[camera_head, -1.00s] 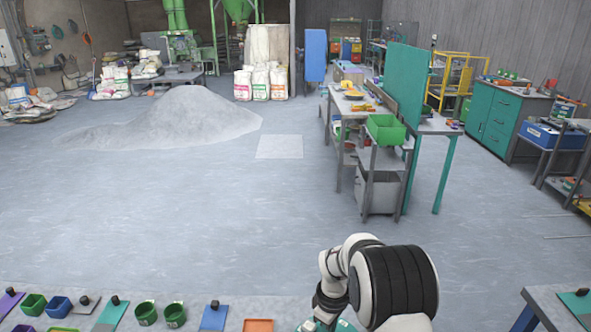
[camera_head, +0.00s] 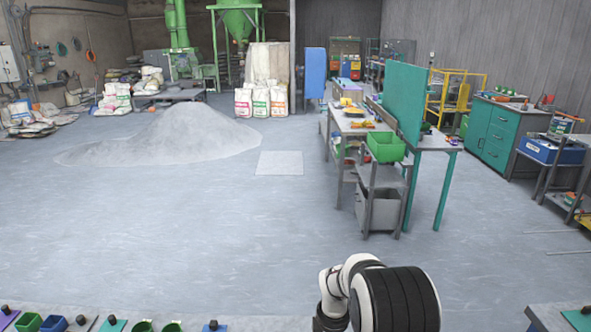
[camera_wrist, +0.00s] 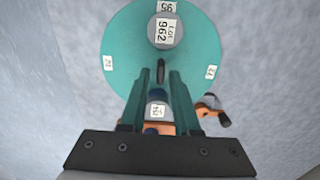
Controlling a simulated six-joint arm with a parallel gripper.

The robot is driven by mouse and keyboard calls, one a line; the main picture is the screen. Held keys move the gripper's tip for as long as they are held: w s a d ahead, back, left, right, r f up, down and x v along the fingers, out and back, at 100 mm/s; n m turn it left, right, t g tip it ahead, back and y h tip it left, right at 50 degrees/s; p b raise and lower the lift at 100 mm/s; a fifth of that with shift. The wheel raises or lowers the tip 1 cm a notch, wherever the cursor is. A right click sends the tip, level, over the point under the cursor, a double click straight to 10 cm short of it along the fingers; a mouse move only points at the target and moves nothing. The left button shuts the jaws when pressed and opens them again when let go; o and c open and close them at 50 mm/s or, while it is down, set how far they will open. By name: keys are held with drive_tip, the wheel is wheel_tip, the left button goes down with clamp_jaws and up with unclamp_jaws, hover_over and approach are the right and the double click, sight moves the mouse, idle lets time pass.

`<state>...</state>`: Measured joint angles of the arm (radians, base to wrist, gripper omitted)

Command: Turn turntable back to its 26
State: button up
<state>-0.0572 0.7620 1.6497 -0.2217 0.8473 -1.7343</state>
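The turntable (camera_wrist: 125,50) is a teal disc in the wrist view, with a grey round hub (camera_wrist: 180,45) labelled "LOT 962". White number labels sit on its rim at the left (camera_wrist: 108,62) and right (camera_wrist: 211,72); their figures are hard to read. Another label (camera_wrist: 157,111) shows low between the fingers. A dark upright peg (camera_wrist: 160,70) stands on the near part of the disc. My gripper (camera_wrist: 160,75) has two teal fingers apart, one on each side of the peg, with a gap showing. Contact cannot be told. The turntable is not visible in the head view.
An orange and grey object (camera_wrist: 210,110) lies right of my fingers. In the head view, a bench with small trays and a green cup (camera_head: 143,326) runs along the bottom left. A grey powder heap (camera_head: 185,130) lies far left. A workbench (camera_head: 345,118) stands right of centre.

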drive_tip(key=shift+r, duration=3.7)
drive_tip(key=shift+s+r, duration=0.1)
drive_tip(key=s+r+m+y, duration=0.1)
drive_tip(key=s+r+m, duration=0.5)
drive_tip(key=s, duration=0.4)
drive_tip(key=s+r+m, duration=0.5)
drive_tip(key=s+m, duration=0.4)
drive_tip(key=s+a+f+m, duration=0.1)
drive_tip(key=s+m, duration=0.7)
drive_tip(key=s, duration=0.3)
drive_tip(key=shift+s+m+y, duration=0.3)
drive_tip(key=shift+s+y, duration=0.1)
